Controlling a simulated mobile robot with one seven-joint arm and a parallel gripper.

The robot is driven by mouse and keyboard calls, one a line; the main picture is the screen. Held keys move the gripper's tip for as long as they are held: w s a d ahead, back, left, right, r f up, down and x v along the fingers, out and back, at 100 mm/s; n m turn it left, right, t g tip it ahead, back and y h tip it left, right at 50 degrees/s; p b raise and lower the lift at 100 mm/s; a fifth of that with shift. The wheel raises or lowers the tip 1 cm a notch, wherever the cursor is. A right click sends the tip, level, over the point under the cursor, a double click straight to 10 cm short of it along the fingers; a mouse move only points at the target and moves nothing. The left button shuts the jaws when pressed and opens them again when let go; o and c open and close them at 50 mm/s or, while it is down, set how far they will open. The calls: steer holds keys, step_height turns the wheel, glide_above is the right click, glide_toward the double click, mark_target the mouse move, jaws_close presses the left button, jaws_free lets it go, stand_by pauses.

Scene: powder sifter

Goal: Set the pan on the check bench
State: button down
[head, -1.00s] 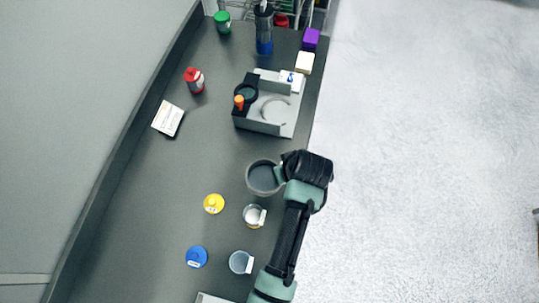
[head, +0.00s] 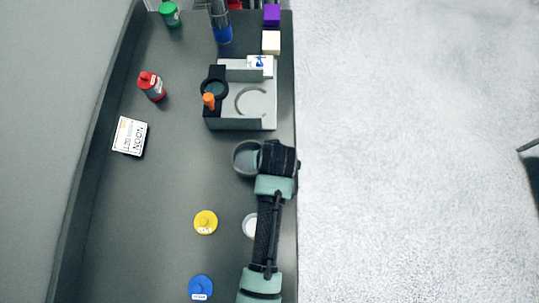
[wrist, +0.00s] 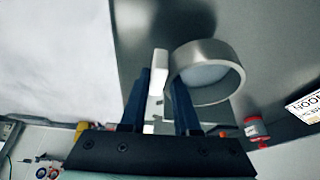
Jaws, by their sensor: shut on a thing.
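The pan (head: 241,160) is a round grey dish with a pale inside. My gripper (head: 262,158) is shut on its right side, below the sifter unit in the head view. In the wrist view the pan (wrist: 207,87) shows as a metal ring beside my gripper's fingers (wrist: 163,88), with a pale tab between them. A dark shadow lies on the grey bench surface (head: 165,190) behind the pan, so it seems held above it. I cannot tell whether this long bench is the check bench.
The sifter unit (head: 239,123) has a ring-shaped seat and an orange knob (head: 208,101). A red-capped jar (head: 151,87), a white labelled box (head: 130,136), a yellow lid (head: 205,222) and a blue lid (head: 200,287) lie leftward. A white cup (head: 249,226) is partly hidden by my arm. Open floor lies right.

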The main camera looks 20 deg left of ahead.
steer(key=shift+f, duration=1.95)
steer(key=shift+f, duration=0.15)
steer(key=c, duration=0.6)
jaws_free()
steer(key=shift+c, duration=0.2)
